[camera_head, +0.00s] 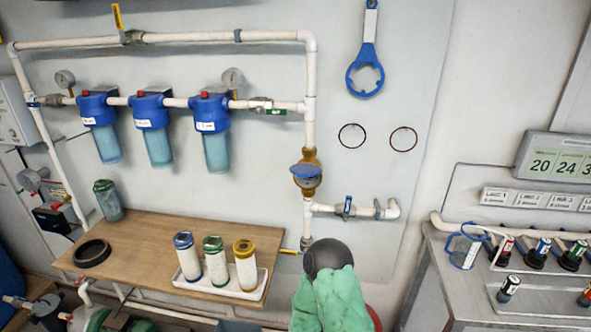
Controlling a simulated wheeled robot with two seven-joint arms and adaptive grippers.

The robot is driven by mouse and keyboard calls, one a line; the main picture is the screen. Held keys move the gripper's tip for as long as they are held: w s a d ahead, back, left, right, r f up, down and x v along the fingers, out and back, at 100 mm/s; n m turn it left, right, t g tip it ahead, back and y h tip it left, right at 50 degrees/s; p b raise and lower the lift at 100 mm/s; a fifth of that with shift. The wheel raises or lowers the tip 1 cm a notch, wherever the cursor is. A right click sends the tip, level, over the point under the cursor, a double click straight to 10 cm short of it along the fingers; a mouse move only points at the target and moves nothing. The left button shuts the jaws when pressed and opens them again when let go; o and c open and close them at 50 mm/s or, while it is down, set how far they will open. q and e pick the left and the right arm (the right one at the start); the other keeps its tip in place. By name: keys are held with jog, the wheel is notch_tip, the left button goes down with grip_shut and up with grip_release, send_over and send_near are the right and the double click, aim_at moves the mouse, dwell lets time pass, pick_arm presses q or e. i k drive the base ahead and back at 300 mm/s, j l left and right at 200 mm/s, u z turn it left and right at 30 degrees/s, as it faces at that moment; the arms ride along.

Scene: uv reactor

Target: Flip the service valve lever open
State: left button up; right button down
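Several valve levers show on the white pipework, and I cannot tell which one is the service valve. A yellow lever (117,17) stands upright on the top pipe, across the pipe's run. A blue lever (347,207) sits on the short side pipe at right, upright across it. A yellow lever (290,251) sticks out to the left, low on the vertical pipe near the table's corner. A green-handled valve (276,111) sits on the pipe right of the blue filters. Neither of my grippers is in view.
A dark rounded object (325,257) and green cloth (330,300) stand near the lower pipe. A blue wrench (367,62) hangs above. A grey bench (450,255) is at right.

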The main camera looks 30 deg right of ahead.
aim_at(348, 199)
jog(key=k+l+z, duration=0.1)
jog(key=z, duration=1.25)
jog(key=i, duration=0.25)
